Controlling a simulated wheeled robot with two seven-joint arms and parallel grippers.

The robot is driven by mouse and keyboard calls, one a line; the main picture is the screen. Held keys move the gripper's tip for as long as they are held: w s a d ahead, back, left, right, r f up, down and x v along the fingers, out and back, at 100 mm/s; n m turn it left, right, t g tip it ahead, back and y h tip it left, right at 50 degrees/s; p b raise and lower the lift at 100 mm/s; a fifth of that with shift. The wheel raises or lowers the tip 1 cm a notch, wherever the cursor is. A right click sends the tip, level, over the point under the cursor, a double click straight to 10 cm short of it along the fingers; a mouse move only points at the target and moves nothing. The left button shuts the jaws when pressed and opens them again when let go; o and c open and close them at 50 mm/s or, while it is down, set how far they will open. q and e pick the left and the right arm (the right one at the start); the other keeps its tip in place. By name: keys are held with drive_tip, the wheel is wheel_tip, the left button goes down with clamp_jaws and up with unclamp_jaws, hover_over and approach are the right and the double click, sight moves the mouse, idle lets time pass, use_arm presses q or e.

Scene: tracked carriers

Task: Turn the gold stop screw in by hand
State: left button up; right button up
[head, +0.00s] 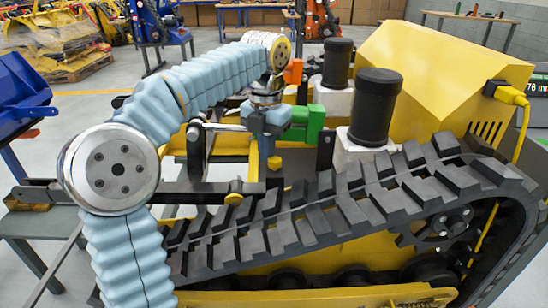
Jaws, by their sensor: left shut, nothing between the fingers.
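My left gripper (266,146) hangs from the blue-sleeved arm that comes in from the left, and points down over the carrier's front frame. It is shut with nothing between its fingers. A small gold round piece (234,198), which looks like the stop screw, sits at the dark bar (205,190), below and left of the fingertips and apart from them. Another small gold piece (274,163) shows just below the gripper; I cannot tell what it is. The screw's thread is hidden. My right gripper is not in view.
A black rubber track (330,215) crosses the front of the yellow carrier (440,75). Two black cylinders (375,105) stand on white blocks behind it. Green (308,123) and orange (293,72) blocks are close to the gripper. A yellow cable (520,125) hangs at the right.

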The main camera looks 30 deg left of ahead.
use_arm(q)
drive_tip(key=o, duration=0.4)
drive_tip(key=shift+c, duration=0.2)
